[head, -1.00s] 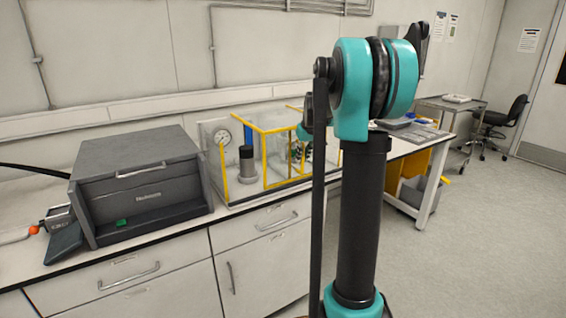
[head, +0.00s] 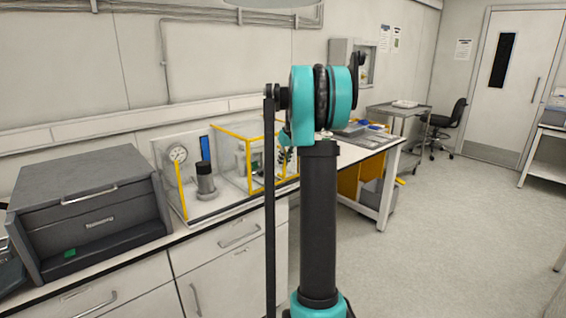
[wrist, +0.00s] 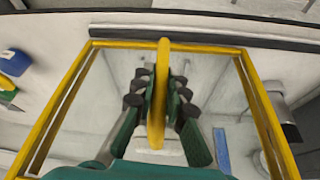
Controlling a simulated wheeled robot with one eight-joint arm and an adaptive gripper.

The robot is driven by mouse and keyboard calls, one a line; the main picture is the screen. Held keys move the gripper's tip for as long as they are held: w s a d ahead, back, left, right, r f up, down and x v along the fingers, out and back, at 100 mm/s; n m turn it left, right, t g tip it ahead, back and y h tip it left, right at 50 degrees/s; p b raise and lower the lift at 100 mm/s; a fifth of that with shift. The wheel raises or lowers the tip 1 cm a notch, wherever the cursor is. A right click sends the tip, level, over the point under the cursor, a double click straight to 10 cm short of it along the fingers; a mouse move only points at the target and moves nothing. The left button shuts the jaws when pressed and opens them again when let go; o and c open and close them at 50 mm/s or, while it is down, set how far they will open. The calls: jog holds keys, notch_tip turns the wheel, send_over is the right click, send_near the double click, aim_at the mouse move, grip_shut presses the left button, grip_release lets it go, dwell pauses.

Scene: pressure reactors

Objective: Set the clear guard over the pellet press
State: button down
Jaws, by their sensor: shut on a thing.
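The clear guard (head: 249,165) is a box of clear panels with yellow edges, right of the pellet press's dark cylinder (head: 204,182) in the head view. My gripper (wrist: 157,85) is shut on the guard's yellow handle (wrist: 162,60), with green fingers on both sides of it. The guard's yellow frame (wrist: 52,110) fills much of the wrist view. The press cylinder (wrist: 281,100) shows at the right there, outside the frame. My arm hides part of the guard's right side in the head view. I cannot tell how high the guard hangs above the bench.
A round gauge (head: 178,153) and a blue strip (head: 205,148) are behind the press, with a yellow post (head: 182,190) at its left. A dark grey cabinet (head: 85,208) stands left on the bench. A blue item (wrist: 14,62) lies left of the guard in the wrist view.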

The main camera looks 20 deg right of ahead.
jog(key=c, duration=1.5)
grip_release()
jog(key=shift+w+d, duration=0.1)
jog(key=shift+d, duration=0.2)
jog(key=shift+c, duration=0.2)
jog(key=shift+r, duration=0.2)
jog(key=v, duration=1.1)
jog(key=shift+s+r, duration=0.25)
jog(key=s+a+f, duration=0.7)
jog(key=s+f, duration=0.2)
jog(key=s, duration=0.3)
jog(key=s+a+f+m, duration=0.1)
jog(key=s+a+f, duration=0.6)
jog(key=s+f, duration=0.3)
jog(key=s+a+f, duration=0.7)
jog(key=s+f, duration=0.2)
jog(key=s, duration=0.6)
jog(key=shift+f+m+h, duration=0.3)
jog(key=shift+f+m, duration=0.05)
jog(key=shift+m, duration=0.05)
